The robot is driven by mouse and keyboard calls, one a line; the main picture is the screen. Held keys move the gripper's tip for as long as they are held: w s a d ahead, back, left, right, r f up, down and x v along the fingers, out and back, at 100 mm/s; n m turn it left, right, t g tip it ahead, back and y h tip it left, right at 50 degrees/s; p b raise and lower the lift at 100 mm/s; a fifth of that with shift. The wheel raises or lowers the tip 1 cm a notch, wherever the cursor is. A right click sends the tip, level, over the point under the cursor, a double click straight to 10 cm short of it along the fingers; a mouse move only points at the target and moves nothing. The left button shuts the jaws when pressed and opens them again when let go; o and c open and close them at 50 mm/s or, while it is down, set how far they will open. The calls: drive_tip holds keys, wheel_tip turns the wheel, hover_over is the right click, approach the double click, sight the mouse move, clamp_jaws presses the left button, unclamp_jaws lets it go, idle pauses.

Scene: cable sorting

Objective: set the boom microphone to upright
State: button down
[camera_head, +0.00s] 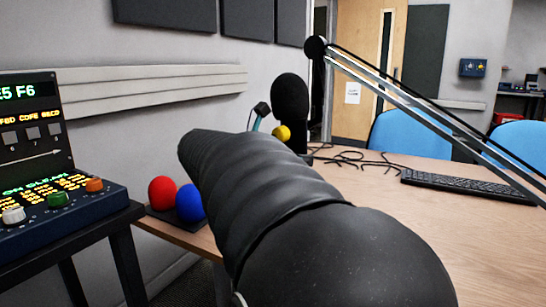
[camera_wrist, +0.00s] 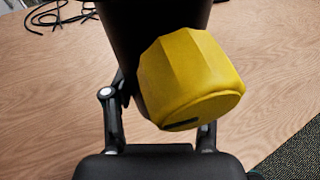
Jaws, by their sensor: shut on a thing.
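The boom microphone (camera_head: 290,98) is a black, rounded cylinder near the table's far left part, below the boom arm's end joint (camera_head: 316,47). It looks close to upright in the head view. A faceted yellow piece (camera_wrist: 190,78) sits against its dark body (camera_wrist: 135,35) in the wrist view, and shows small in the head view (camera_head: 282,132). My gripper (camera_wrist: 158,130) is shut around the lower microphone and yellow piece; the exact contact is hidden.
The silver boom arm (camera_head: 425,112) slopes down to the right over the table (camera_head: 400,225). Loose black cables (camera_head: 350,158) and a keyboard (camera_head: 470,187) lie there. Red (camera_head: 162,193) and blue (camera_head: 190,202) rounded pieces stand at the left, beside a control console (camera_head: 50,205).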

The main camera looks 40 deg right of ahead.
drive_tip(key=shift+w+a+m, duration=0.1)
drive_tip(key=shift+w+m, duration=0.15)
drive_tip(key=shift+m, duration=0.15)
idle(0.4)
drive_tip(key=shift+c, duration=1.6)
unclamp_jaws()
drive_tip(key=v, duration=1.2)
drive_tip(key=shift+s+r, duration=0.1)
drive_tip(key=shift+s, duration=0.05)
